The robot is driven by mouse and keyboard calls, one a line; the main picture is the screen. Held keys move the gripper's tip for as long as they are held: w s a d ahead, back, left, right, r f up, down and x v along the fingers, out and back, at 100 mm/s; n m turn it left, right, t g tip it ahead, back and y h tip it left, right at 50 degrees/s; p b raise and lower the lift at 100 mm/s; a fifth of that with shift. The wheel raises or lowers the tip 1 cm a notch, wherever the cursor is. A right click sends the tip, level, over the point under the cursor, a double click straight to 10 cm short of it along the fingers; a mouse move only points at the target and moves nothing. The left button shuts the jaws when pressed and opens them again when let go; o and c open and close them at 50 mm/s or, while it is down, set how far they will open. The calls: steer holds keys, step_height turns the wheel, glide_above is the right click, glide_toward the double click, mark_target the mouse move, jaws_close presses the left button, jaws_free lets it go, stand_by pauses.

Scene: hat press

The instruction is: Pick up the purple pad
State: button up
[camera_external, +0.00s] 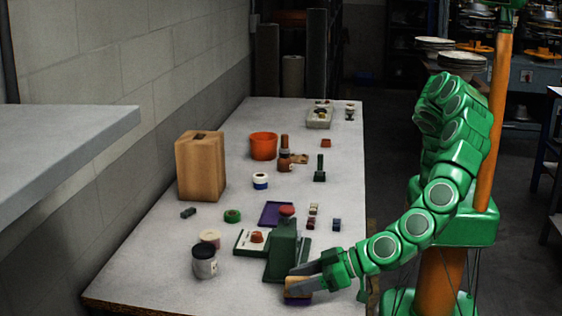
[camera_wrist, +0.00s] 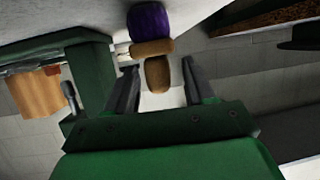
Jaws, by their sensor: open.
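The purple pad (camera_wrist: 148,20) has a tan handle (camera_wrist: 157,72) with a wider collar, seen at the top middle of the wrist view. In the external view a sliver of purple (camera_external: 298,302) shows under the tan handle (camera_external: 298,287) at the table's near edge; the rest is hidden by my gripper. My gripper (camera_wrist: 160,66) is open, its two dark fingers on either side of the handle with gaps visible. It also shows in the external view (camera_external: 302,274) beside the handle. The purple part lies beyond the fingertips.
A green press (camera_external: 282,250) stands close behind my gripper; it also fills the left of the wrist view (camera_wrist: 92,70). A flat purple tray (camera_external: 272,213), a dark-lidded jar (camera_external: 204,262), a wooden block (camera_external: 200,165) and an orange bucket (camera_external: 263,146) stand farther off.

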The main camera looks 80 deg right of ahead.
steer(key=shift+w+f, duration=0.15)
steer(key=shift+w, duration=0.3)
steer(key=shift+c, duration=0.4)
jaws_close()
